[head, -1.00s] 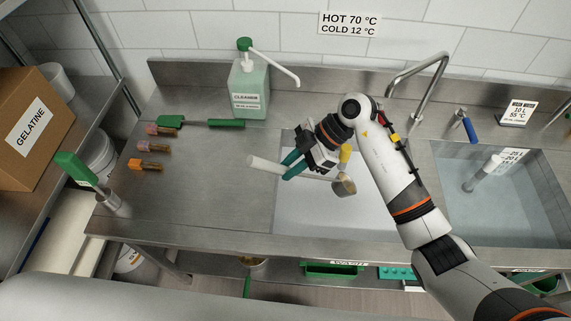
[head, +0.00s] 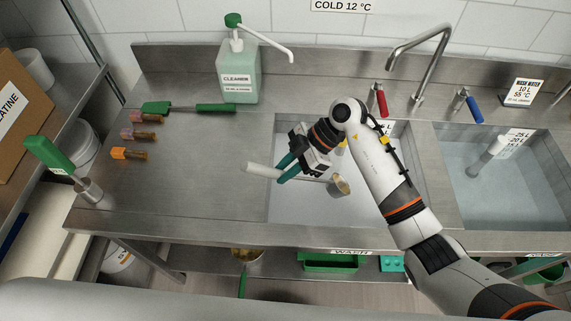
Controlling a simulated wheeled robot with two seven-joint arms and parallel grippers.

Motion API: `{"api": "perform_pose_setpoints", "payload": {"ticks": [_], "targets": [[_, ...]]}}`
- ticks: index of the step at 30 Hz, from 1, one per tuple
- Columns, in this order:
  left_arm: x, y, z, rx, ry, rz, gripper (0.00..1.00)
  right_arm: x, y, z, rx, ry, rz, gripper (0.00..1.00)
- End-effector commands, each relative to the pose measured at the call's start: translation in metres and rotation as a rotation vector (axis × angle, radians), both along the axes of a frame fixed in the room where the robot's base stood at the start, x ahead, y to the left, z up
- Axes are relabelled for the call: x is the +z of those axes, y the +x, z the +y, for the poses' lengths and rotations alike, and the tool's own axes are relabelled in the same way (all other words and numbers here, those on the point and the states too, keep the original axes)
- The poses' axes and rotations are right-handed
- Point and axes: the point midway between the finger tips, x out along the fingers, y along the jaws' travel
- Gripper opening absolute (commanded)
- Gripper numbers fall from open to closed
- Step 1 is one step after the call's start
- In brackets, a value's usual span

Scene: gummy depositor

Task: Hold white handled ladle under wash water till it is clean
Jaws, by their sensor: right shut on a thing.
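The white handled ladle (head: 262,170) is in my right gripper (head: 283,174). The teal fingers are shut on its handle. The white handle end points left over the sink's left rim, and the ladle's bowl (head: 339,186), with a brownish look, hangs over the left sink basin (head: 300,206). The faucet (head: 424,50) stands behind the sinks, with its spout apart from the ladle. No running water shows. The right basin (head: 510,180) holds water. A "WASH WATER" sign (head: 524,93) stands behind it. My left gripper is not in view.
A green cleaner pump bottle (head: 238,74) stands behind the counter's left part. A green-handled spatula (head: 190,108) and several small brown-filled tubes (head: 130,153) lie on the counter. Another green-handled tool (head: 50,157) stands in a metal holder at left. Red (head: 380,99) and blue (head: 470,106) tap levers flank the faucet.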

Motion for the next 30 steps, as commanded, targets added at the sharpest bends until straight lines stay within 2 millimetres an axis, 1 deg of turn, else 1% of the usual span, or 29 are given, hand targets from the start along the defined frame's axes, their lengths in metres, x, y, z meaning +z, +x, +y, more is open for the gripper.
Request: {"api": "perform_pose_setpoints", "payload": {"ticks": [1, 21, 30], "targets": [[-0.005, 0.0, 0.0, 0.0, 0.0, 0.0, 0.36, -0.008, 0.0, 0.0, 0.0, -0.001, 0.001, 0.0], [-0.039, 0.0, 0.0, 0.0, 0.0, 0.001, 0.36, -0.075, 0.0, 0.0, 0.0, -0.001, 0.001, 0.0], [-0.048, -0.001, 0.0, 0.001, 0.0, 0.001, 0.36, -0.094, 0.0, 0.0, -0.001, 0.0, 0.001, 0.0]]}}
